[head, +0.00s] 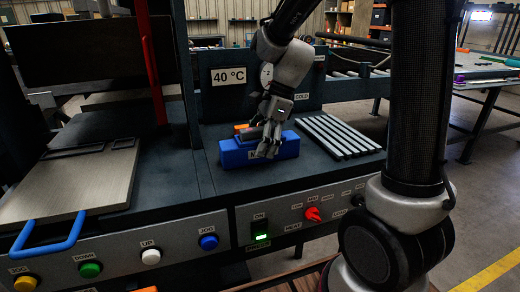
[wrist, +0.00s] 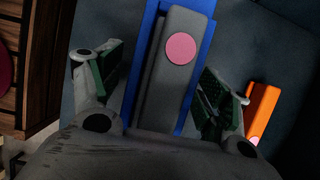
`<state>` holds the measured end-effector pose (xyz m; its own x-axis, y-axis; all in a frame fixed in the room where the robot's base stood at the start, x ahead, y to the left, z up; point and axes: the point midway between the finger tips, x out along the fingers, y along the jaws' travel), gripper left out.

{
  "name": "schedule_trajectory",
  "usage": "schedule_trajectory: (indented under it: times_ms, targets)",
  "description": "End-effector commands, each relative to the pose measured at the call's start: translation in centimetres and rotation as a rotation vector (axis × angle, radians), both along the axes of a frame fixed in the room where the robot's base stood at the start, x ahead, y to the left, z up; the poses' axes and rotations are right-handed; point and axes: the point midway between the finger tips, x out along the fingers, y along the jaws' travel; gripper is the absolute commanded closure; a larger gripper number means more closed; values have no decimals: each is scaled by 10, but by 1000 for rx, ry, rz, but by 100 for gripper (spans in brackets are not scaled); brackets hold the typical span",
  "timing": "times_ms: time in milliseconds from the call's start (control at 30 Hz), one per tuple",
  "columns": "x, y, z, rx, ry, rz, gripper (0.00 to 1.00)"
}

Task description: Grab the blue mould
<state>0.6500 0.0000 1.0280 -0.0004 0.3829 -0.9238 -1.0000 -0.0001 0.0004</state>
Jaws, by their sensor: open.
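My gripper (head: 265,142) is right above the mould, pointing down. In the wrist view my open fingers (wrist: 162,92) stand one on each side of the grey bar, with gaps visible. I cannot tell how far the fingertips reach down beside the bar.
An orange block (wrist: 262,112) lies just right of the right finger in the wrist view. A slatted grey rack (head: 340,135) sits right of the mould. A panel reading 40 °C (head: 228,76) stands behind. A metal plate with a blue handle (head: 75,185) lies at left.

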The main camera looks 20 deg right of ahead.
Motion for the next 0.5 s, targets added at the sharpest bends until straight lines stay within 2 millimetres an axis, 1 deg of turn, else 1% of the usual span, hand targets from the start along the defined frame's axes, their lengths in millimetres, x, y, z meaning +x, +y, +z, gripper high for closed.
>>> schedule_trajectory:
  times_ms: [33,167,200,267,300,400,500]
  targets:
    - [0,0,0,0,0,0,27]
    - [0,0,0,0,0,0,51]
    - [0,0,0,0,0,0,58]
    - [0,0,0,0,0,0,69]
    - [0,0,0,0,-1,0,76]
    - [1,0,1,0,-2,0,91]
    - [1,0,1,0,-2,0,92]
